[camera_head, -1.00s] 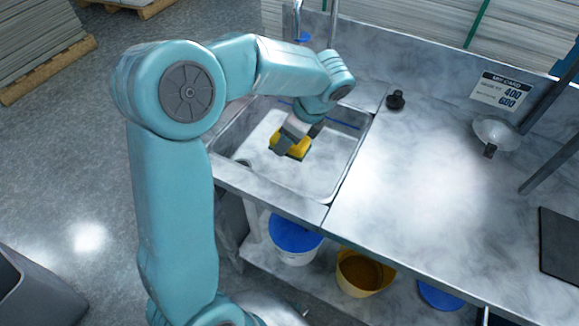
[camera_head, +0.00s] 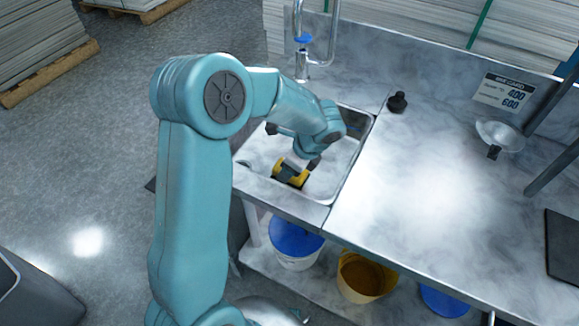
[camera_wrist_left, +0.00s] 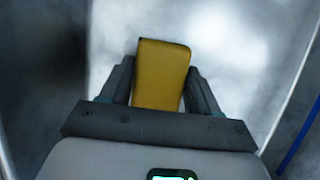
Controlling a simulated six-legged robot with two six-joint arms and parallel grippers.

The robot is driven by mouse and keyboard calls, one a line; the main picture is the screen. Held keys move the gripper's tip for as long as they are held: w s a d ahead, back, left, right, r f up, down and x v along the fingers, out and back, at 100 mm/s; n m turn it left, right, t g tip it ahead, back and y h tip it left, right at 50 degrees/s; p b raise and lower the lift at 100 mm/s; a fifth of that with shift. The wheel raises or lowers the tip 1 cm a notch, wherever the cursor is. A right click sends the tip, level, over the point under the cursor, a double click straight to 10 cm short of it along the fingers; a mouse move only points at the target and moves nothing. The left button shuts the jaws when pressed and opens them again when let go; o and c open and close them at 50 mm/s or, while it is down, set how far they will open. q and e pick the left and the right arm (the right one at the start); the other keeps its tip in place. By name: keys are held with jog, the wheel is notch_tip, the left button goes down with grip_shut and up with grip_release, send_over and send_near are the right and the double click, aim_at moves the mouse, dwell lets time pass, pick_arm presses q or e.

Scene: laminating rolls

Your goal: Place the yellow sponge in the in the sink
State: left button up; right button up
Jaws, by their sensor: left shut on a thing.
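The yellow sponge (camera_head: 279,173) is in my left gripper (camera_head: 291,178), inside the outline of the metal sink (camera_head: 346,160) in the head view. In the left wrist view, the sponge (camera_wrist_left: 162,76) stands out between the two dark fingers of the left gripper (camera_wrist_left: 160,85), which is shut on it. The pale sink floor shows beyond it. I cannot tell whether the sponge touches the floor. My left arm hides the sink's left and back parts. My right gripper is not in view.
A faucet (camera_head: 302,62) with a blue part stands behind the sink. A small black object (camera_head: 397,102) lies on the counter (camera_head: 430,180) to its right. Below are a bucket with a blue lid (camera_head: 294,240) and a yellow bucket (camera_head: 364,277). The counter's middle is clear.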

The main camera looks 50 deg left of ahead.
pick_arm(q)
jog(key=o, duration=1)
jog(key=shift+w+f, duration=0.1)
jog(key=shift+f, duration=0.1)
jog(key=shift+r, duration=0.1)
jog(key=shift+r, duration=0.3)
jog(key=p+v, duration=0.2)
jog(key=v, duration=0.9)
jog(key=shift+d+r, duration=0.15)
jog(key=shift+r, duration=0.2)
